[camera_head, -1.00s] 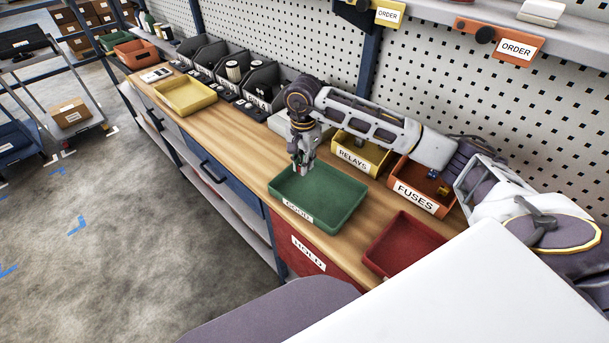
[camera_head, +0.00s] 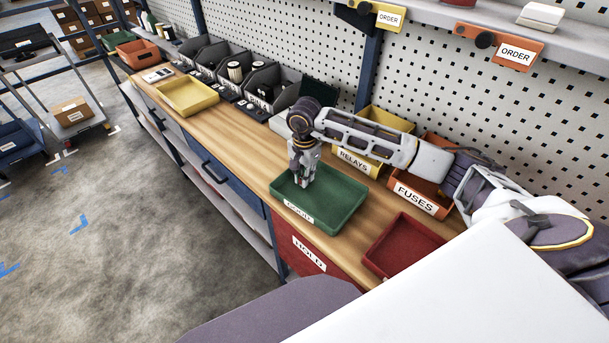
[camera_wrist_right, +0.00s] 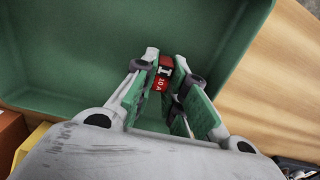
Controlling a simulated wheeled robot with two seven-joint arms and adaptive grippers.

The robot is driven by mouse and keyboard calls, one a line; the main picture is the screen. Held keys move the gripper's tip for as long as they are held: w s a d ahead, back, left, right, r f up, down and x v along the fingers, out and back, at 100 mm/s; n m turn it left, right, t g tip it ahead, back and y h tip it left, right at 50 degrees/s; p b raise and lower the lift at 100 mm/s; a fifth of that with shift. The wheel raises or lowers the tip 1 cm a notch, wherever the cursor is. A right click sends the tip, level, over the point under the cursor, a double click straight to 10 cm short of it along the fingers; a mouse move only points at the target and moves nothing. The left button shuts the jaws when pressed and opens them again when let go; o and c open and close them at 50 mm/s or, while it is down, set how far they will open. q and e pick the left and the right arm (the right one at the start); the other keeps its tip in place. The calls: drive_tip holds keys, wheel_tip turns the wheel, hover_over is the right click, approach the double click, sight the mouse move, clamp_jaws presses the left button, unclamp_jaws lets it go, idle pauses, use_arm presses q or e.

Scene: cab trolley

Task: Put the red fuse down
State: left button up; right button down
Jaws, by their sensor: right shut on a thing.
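The red fuse (camera_wrist_right: 162,80), marked 10 A, is between the green-padded fingers of my right gripper (camera_wrist_right: 165,95) in the right wrist view. The gripper is shut on it. In the head view my right gripper (camera_head: 305,180) points down inside the green tray labelled GOOD (camera_head: 336,218). The tray's green floor also shows around the fuse in the right wrist view (camera_wrist_right: 70,60). The fuse cannot be made out in the head view, and I cannot tell whether it touches the tray floor. My left gripper is not in view.
A red tray (camera_head: 375,262) stands to the right on the wooden bench (camera_head: 240,140). Behind my arm are a yellow RELAYS bin (camera_head: 352,160) and an orange FUSES bin (camera_head: 415,197). A yellow tray (camera_head: 187,97) and several grey bins (camera_head: 262,92) stand farther left.

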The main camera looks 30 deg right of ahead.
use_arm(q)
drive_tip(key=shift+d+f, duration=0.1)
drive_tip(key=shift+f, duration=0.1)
use_arm(e)
drive_tip(key=shift+f, duration=0.3)
drive_tip(key=c, duration=1.5)
unclamp_jaws()
drive_tip(key=shift+o, duration=0.2)
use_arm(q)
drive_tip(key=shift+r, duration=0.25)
use_arm(e)
drive_tip(key=shift+r, duration=0.25)
drive_tip(key=shift+r, duration=0.7)
wheel_tip(320, 180, up, 8)
drive_tip(key=shift+r+b, duration=0.1)
drive_tip(key=shift+b, duration=0.75)
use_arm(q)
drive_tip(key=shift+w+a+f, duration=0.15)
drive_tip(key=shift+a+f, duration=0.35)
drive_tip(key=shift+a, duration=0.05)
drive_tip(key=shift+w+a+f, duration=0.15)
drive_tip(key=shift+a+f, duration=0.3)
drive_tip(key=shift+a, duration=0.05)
use_arm(e)
wheel_tip(320, 180, up, 2)
drive_tip(key=shift+r, duration=0.15)
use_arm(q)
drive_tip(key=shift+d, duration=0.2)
